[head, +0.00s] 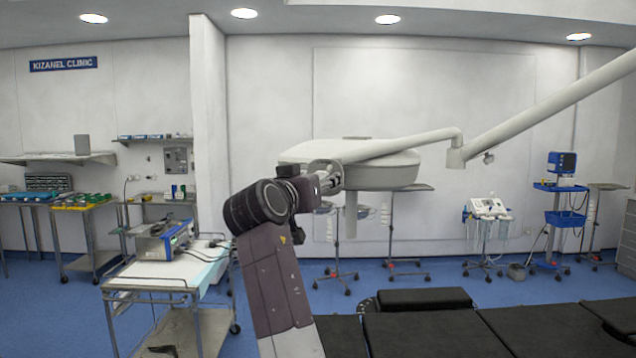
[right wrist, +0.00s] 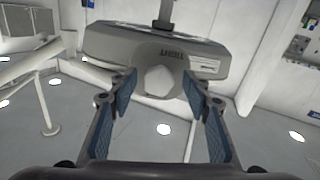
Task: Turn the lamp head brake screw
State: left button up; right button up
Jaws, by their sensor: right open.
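The grey-white lamp head (head: 390,172) hangs from its jointed arm in the middle of the head view, with a handle (head: 351,215) below it. My right gripper (head: 330,178) is raised in front of the lamp head's left part and partly covers it. In the right wrist view the lamp head (right wrist: 110,46) fills the top, turned over. A pale faceted knob (right wrist: 159,84), apparently the brake screw, shows between the two blue-padded fingers of the open right gripper (right wrist: 160,90). My left gripper is out of view.
The lamp's support arm (head: 550,100) slopes up to the right. The dark operating table (head: 440,332) lies below. A white-topped cart (head: 165,272) with a device stands at left. Wheeled stands line the back wall, and the air around the lamp is mostly clear.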

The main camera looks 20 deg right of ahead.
notch_tip(320, 180, up, 10)
dwell(0.6)
jog(key=s+a+f+p, duration=0.4)
jog(key=s+f+p, duration=0.2)
jog(key=f+p, duration=0.4)
jog(key=p+x, duration=0.5)
jog(key=x, duration=0.2)
jog(key=shift+w+r, duration=0.2)
jog(key=shift+w, duration=0.05)
